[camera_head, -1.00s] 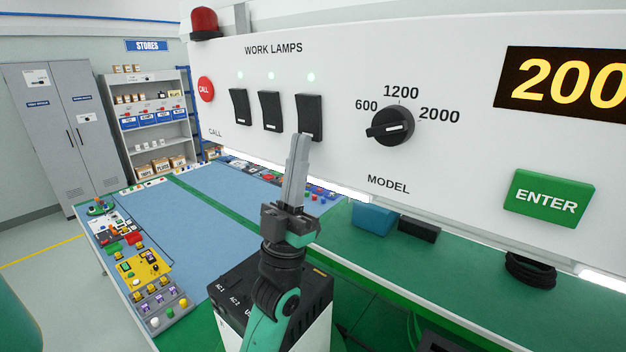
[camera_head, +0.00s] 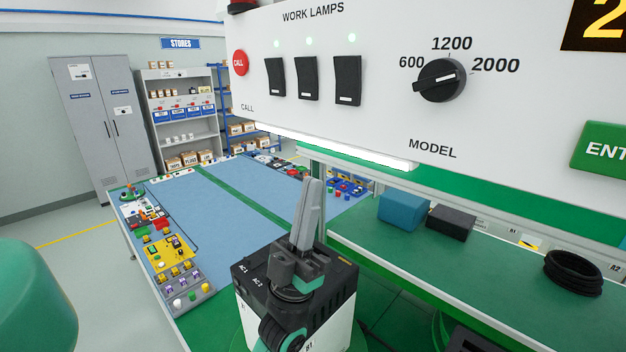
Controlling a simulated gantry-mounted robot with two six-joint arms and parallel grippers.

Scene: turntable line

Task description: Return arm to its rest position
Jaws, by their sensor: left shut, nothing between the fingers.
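My left gripper (camera_head: 312,184) points up in the lower middle of the head view. Its grey fingers are together with nothing between them. It is below the white control panel (camera_head: 375,112) and clear of it. The panel carries three black work-lamp switches (camera_head: 307,79), each with a lit green lamp above it. My right gripper does not show.
A blue table (camera_head: 215,212) with parts along its edges lies at left. A green bench (camera_head: 470,275) at right holds a blue box (camera_head: 403,211), a dark box (camera_head: 450,222) and a black cable coil (camera_head: 573,273). Cabinet (camera_head: 100,125) and shelves stand behind.

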